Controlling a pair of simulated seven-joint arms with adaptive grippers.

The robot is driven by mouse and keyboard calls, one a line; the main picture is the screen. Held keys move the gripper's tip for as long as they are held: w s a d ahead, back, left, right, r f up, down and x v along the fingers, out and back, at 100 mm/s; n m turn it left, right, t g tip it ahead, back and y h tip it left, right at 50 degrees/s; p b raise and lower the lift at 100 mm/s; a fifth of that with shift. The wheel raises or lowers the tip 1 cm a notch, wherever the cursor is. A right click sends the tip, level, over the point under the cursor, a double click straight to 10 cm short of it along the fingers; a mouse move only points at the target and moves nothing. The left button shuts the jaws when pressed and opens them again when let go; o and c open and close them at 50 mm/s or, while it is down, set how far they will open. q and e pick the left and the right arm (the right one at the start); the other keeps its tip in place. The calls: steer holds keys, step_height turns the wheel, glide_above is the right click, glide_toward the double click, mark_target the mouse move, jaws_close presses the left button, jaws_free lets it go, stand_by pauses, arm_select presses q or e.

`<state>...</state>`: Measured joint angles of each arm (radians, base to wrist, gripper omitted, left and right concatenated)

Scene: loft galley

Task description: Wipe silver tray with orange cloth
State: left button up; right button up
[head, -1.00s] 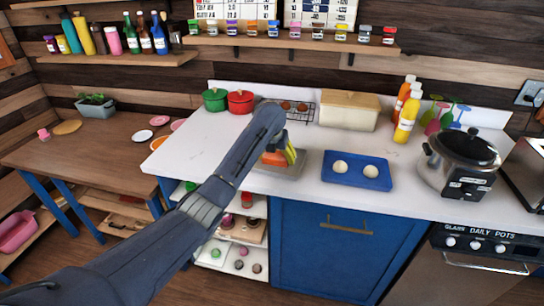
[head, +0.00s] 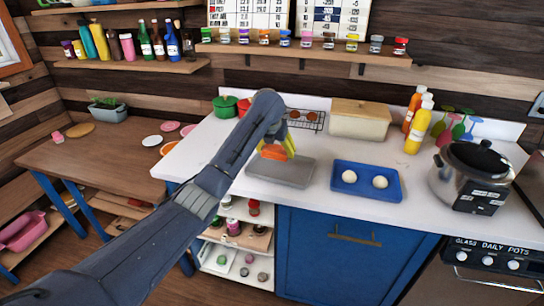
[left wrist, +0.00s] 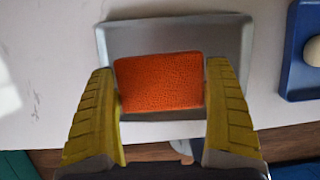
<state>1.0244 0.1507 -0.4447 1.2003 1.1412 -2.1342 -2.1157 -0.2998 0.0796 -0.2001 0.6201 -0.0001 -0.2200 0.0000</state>
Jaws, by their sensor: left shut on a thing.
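The silver tray (head: 292,174) lies flat on the white counter, left of the blue tray; it also shows in the left wrist view (left wrist: 178,33). The orange cloth (head: 273,153) is a folded pad. My left gripper (head: 279,147) is shut on it, with a yellow finger at each side of the cloth (left wrist: 160,82) in the left wrist view. The cloth is over the silver tray, toward its back left in the head view. I cannot tell whether it touches the tray's surface. My right gripper is not in view.
A blue tray (head: 340,187) with two pale round things stands right of the silver tray. Behind are a wire rack (head: 306,117), a cream box (head: 359,120) and green and red pots (head: 226,106). A steel cooker (head: 450,181) stands at the right.

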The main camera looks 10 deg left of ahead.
arm_select(q)
steer(key=shift+r, duration=1.15)
